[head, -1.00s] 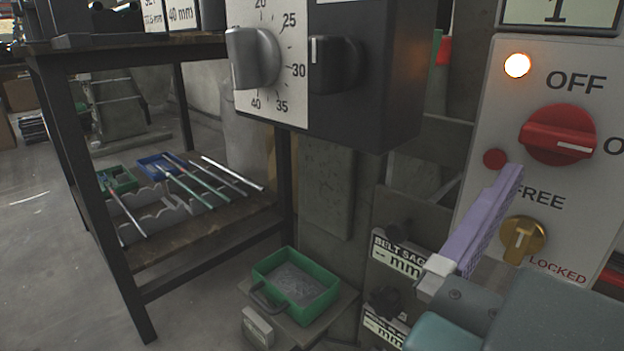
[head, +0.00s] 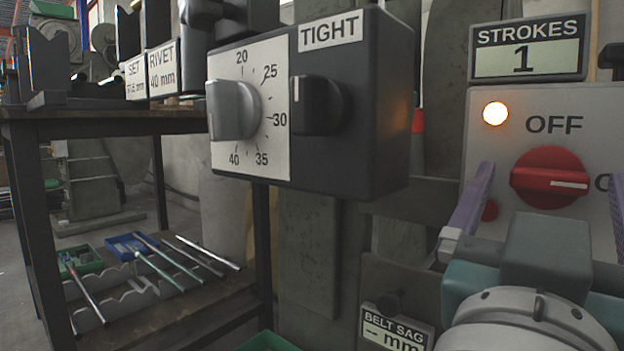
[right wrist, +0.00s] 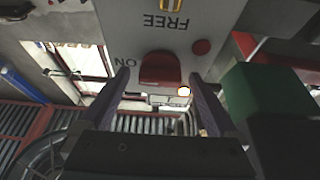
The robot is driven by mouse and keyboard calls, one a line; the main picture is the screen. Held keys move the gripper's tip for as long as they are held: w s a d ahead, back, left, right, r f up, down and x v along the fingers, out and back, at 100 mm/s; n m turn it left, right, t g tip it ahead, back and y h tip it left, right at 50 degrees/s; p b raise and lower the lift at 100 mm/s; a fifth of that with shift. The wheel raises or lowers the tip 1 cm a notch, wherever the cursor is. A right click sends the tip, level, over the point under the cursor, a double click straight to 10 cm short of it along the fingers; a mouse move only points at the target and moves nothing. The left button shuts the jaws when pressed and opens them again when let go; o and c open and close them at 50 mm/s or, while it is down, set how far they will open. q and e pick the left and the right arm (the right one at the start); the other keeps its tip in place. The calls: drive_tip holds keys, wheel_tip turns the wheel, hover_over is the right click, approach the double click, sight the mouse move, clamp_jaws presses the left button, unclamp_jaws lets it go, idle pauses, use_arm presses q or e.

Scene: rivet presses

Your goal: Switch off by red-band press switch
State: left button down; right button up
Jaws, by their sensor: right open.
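A red rotary switch (head: 549,178) sits on a pale grey panel (head: 480,150). Its white pointer line lies roughly level, toward the right, where a label is cut off; OFF is printed above. In the right wrist view the switch (right wrist: 160,70) appears upside down, with ON beside it. My right gripper (head: 548,168) is open, its purple fingers on either side of the switch in the picture. In the right wrist view the open gripper (right wrist: 160,78) shows gaps between fingers and switch. I cannot tell their depth. My left gripper is out of view.
An orange-white lamp (head: 495,113) glows on the panel, under a STROKES 1 display (head: 528,47). A small red button (head: 490,210) is partly behind a finger. A dark dial box (head: 375,100) stands left. A rack table (head: 110,120) is further left.

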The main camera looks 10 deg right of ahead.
drive_tip(key=c, duration=1.4)
